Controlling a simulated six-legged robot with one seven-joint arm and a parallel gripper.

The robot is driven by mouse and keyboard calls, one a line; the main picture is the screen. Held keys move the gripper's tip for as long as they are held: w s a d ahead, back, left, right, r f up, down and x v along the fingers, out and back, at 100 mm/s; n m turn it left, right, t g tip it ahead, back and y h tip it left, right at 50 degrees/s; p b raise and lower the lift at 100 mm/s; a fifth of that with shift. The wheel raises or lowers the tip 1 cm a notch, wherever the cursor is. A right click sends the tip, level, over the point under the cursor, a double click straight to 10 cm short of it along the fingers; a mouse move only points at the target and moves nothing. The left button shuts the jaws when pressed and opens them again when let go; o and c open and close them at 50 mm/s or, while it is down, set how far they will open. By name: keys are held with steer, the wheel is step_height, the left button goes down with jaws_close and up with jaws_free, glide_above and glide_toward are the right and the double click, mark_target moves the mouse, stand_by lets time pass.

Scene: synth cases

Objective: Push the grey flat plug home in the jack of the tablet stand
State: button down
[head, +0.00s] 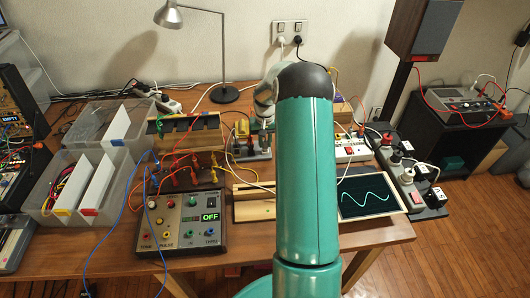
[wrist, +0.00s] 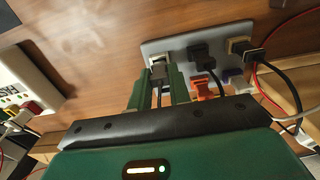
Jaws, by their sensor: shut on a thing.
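In the wrist view my gripper (wrist: 159,78) has its two green fingers closed around the small grey flat plug (wrist: 158,72). The plug's cable runs back between the fingers. The plug's front end is at a pale-rimmed jack (wrist: 156,59) at the left of a grey panel (wrist: 180,44); I cannot tell how deep it sits. In the head view my arm hides the plug and jack. A tablet (head: 372,197) with a sine wave lies right of my arm; I cannot make out how the panel relates to it.
On the same panel a black plug (wrist: 203,55), an orange plug (wrist: 207,88) and a black-corded plug (wrist: 243,48) are close to the right. A white power strip (wrist: 25,80) lies to the left. In the head view a control box (head: 185,220) with cables stands left of my arm.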

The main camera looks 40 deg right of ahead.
steer(key=shift+r, duration=0.9)
steer(key=shift+r, duration=0.25)
